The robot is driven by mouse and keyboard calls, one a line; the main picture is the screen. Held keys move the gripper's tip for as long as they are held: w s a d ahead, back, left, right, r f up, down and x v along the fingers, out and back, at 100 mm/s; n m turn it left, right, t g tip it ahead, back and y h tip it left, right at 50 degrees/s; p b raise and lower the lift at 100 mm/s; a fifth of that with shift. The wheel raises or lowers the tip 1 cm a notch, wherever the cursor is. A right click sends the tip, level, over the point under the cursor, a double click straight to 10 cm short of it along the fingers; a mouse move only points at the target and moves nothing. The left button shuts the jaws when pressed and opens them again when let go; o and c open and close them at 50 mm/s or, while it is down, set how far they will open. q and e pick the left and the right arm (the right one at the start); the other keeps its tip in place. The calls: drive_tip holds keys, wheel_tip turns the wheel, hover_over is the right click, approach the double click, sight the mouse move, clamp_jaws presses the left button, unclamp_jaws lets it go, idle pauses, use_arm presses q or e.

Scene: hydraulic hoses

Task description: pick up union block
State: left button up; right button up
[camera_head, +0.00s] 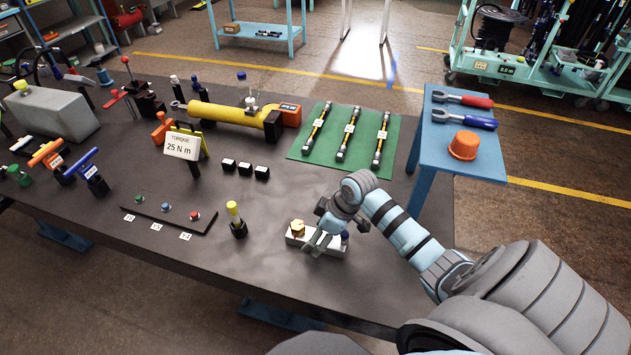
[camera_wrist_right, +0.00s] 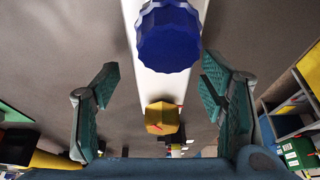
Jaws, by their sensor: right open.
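The union block is a pale bar (camera_head: 294,240) lying on the dark bench near its front edge. It carries a brass hex fitting (camera_head: 297,228) at its left end and a dark blue cap (camera_head: 345,237) at its right end. My right gripper (camera_head: 319,240) is over the middle of the block, partly covering it. In the right wrist view the open fingers stand on either side of the block (camera_wrist_right: 157,84), with visible gaps. The blue cap (camera_wrist_right: 168,37) and brass fitting (camera_wrist_right: 161,117) show between them. My left gripper is not in view.
A yellow-topped black holder (camera_head: 236,221) stands left of the block, beside a dark strip (camera_head: 150,212) with coloured caps. Several small black blocks (camera_head: 245,168) and a green mat (camera_head: 318,153) with hoses lie behind. A blue side table (camera_head: 440,150) is at right.

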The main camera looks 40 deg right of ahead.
drive_tip(key=shift+f, duration=0.2)
drive_tip(key=shift+s+r, duration=0.15)
drive_tip(key=shift+s, duration=0.1)
drive_tip(key=shift+c, duration=0.6)
drive_tip(key=shift+s, duration=0.1)
drive_tip(key=c, duration=0.6)
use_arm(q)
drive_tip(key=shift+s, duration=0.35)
use_arm(e)
drive_tip(key=c, duration=0.7)
drive_tip(key=shift+c, duration=0.2)
